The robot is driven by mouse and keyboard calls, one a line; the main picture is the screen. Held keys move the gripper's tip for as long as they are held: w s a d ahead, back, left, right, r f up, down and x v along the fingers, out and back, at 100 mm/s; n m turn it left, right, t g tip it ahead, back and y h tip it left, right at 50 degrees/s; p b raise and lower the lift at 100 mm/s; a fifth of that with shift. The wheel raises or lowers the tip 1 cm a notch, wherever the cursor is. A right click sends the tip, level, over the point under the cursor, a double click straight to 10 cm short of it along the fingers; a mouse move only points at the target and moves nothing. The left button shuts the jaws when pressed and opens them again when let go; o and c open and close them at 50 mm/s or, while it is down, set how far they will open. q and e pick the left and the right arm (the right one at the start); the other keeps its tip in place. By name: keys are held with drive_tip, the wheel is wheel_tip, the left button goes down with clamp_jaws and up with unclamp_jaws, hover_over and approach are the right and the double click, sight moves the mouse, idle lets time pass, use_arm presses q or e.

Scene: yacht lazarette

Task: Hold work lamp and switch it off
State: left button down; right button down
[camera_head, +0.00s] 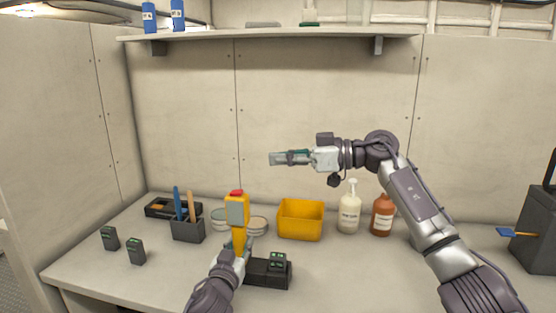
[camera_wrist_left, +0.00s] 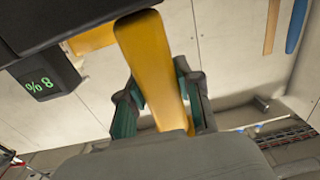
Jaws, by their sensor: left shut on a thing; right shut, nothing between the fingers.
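The work lamp (camera_head: 237,212) is yellow with a red top and stands upright above the bench in the head view. My left gripper (camera_head: 239,250) is shut around its lower handle. In the left wrist view, the yellow handle (camera_wrist_left: 152,60) runs between the two green-padded fingers of my left gripper (camera_wrist_left: 160,105). My right gripper (camera_head: 272,159) is shut and empty, raised above the bench to the right of the lamp, pointing left.
A yellow bin (camera_head: 300,220), a white pump bottle (camera_head: 349,208) and a brown bottle (camera_head: 381,216) stand behind on the bench. A dark charger (camera_head: 266,274) is beside my left gripper. A tool holder (camera_head: 187,232) and small batteries (camera_head: 136,252) are at left. The front right bench is clear.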

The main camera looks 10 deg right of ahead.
use_arm(q)
drive_tip(key=c, duration=0.7)
unclamp_jaws()
